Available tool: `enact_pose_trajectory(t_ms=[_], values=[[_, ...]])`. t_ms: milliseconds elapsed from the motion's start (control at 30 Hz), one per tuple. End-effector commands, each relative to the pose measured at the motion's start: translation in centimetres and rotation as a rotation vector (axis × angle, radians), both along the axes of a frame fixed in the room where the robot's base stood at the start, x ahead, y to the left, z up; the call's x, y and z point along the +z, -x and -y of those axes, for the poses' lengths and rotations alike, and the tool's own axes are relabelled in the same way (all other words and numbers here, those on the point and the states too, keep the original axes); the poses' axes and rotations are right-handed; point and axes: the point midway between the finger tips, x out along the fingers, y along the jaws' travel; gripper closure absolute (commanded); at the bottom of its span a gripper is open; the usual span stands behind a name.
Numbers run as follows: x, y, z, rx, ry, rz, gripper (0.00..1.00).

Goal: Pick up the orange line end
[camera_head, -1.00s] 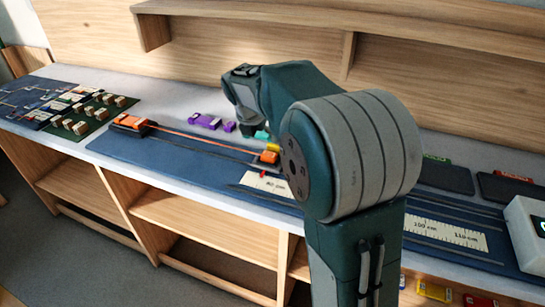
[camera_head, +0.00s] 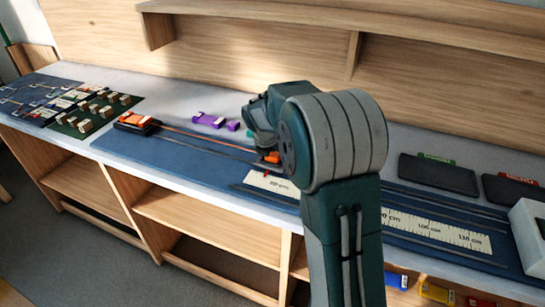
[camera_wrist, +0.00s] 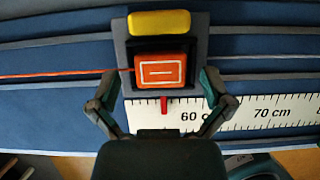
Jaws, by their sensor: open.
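The orange line end (camera_wrist: 160,72) is a block with a pale outline, sitting in a dark square holder (camera_wrist: 117,45) on the blue board. An orange line runs from it to the left. It also shows in the head view (camera_head: 270,157), partly behind my arm. My gripper (camera_wrist: 163,88) is open in the wrist view, with one finger on each side of the holder's near part and the orange block between and just beyond the tips. I cannot tell whether the fingers touch anything. In the head view my gripper is mostly hidden behind my arm.
A yellow block (camera_wrist: 160,22) sits behind the orange one. A ruler strip (camera_wrist: 270,112) with a red pointer (camera_wrist: 164,105) lies in front. An orange reel-like block (camera_head: 134,119) is at the board's left, purple pieces (camera_head: 208,120) lie behind, and dark trays (camera_head: 438,175) stand right.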

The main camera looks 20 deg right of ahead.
Motion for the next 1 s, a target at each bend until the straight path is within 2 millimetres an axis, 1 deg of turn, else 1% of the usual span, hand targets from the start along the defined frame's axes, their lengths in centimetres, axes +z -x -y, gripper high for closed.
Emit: enact_pose_trajectory(t_ms=[33,67,100,167,200,533,667,767,867,1000], values=[[0.0,0.0,0.0,0.000,0.000,0.000,0.09],[0.0,0.0,0.0,0.000,0.000,0.000,0.22],[0.0,0.0,0.0,0.000,0.000,0.000,0.40],[0.0,0.0,0.0,0.000,0.000,0.000,0.67],[0.0,0.0,0.0,0.000,0.000,0.000,0.78],[-0.1,0.0,0.0,0.001,0.000,-0.002,0.78],[0.4,0.0,0.0,0.001,0.000,-0.002,0.78],[1.4,0.0,0.0,0.000,0.000,0.001,0.79],[2.9,0.0,0.0,0.000,0.001,0.003,0.79],[4.7,1.3,-0.3,0.001,0.000,0.003,0.79]])
